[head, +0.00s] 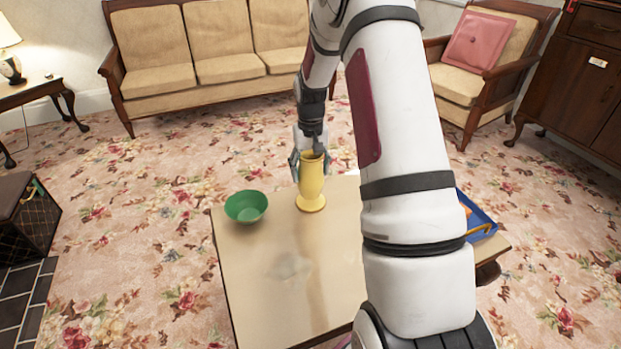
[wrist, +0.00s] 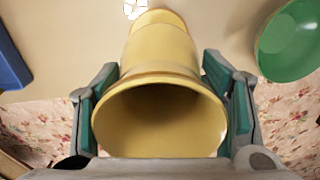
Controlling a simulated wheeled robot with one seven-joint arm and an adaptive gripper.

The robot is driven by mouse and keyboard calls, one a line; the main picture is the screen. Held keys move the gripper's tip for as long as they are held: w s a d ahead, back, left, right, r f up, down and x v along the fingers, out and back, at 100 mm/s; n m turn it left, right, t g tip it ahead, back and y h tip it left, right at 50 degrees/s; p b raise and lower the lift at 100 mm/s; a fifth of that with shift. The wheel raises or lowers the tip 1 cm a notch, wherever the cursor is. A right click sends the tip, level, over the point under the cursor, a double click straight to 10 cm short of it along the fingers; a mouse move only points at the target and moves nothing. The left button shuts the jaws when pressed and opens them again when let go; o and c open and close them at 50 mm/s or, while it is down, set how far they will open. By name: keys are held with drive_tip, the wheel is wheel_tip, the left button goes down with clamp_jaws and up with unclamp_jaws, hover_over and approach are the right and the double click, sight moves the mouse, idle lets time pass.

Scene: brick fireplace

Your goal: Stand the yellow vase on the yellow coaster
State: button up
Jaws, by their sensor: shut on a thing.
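The yellow vase (head: 312,183) is upright at the far side of the table in the head view. My gripper (head: 310,160) is at its upper part. In the wrist view the vase (wrist: 160,75) fills the middle, its open mouth facing the camera, with the green-lined fingers of my gripper (wrist: 162,100) on both sides of it. The gripper is shut on the vase. I cannot tell whether the vase's foot touches the table. The yellow coaster is not seen in either view; my arm covers part of the table.
A green bowl (head: 246,206) stands left of the vase, and also shows in the wrist view (wrist: 290,42). A blue tray (head: 477,214) is at the right, partly behind my arm. The table (head: 270,290) is bare at the front left.

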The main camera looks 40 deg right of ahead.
drive_tip(key=shift+f+b, duration=0.35)
drive_tip(key=shift+f, duration=0.85)
drive_tip(key=shift+f, duration=0.15)
drive_tip(key=o, duration=1.5)
drive_tip(key=shift+c, duration=0.2)
